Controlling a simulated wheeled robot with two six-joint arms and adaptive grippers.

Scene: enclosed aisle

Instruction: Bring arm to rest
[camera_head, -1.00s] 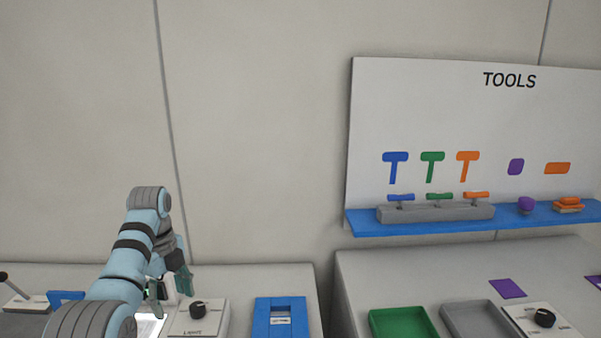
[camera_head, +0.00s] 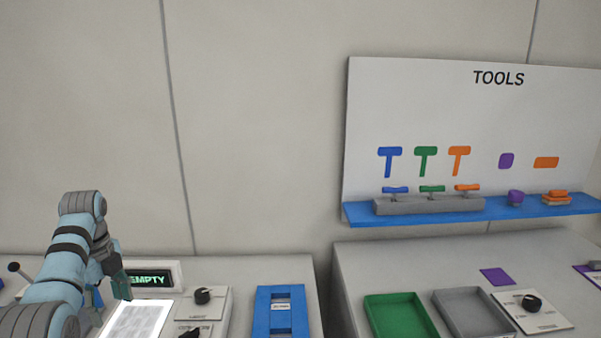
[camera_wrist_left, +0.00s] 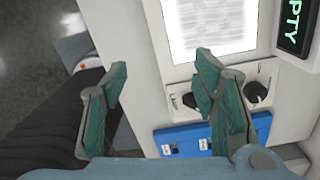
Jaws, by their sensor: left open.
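My left arm comes in from the left in the head view, bent at the elbow. My left gripper (camera_head: 112,280) hangs at the left of the counter, beside the lit white panel and a display reading EMPTY (camera_head: 152,279). In the left wrist view its two green fingers (camera_wrist_left: 165,95) are spread apart with nothing between them. The lit panel (camera_wrist_left: 212,25) and the display (camera_wrist_left: 297,22) show beyond the fingers there. My right gripper is in neither view.
A dial box (camera_head: 215,308) and a blue holder (camera_head: 283,318) sit on the left counter. A green tray (camera_head: 398,312) and a grey tray (camera_head: 470,310) lie on the right counter. A gap separates the counters. A blue shelf (camera_head: 410,218) holds T-handled tools under the TOOLS board.

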